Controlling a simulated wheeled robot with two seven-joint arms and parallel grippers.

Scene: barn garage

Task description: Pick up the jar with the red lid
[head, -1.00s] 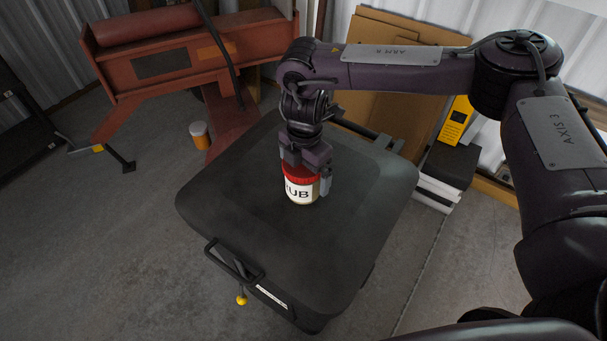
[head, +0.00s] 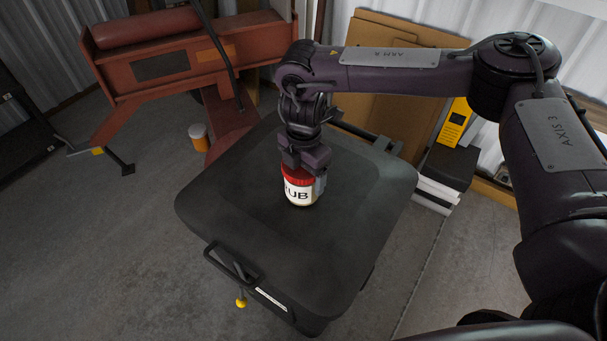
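The jar with the red lid (head: 299,190) stands upright on the dark lid of a black case, with a white label reading "UB" facing me. My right gripper (head: 304,179) reaches down over it from above. One finger shows against the jar's right side; the other is hidden. The gripper looks shut on the jar, with the jar's base still at the case top. The gripper's palm covers part of the red lid. My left gripper is not in view.
The black case (head: 235,205) has a bare top around the jar and a handle at its front. An orange container with a white lid (head: 199,137) is on the floor at left, by a red machine (head: 170,60). Cardboard sheets (head: 400,35) lean at the back wall.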

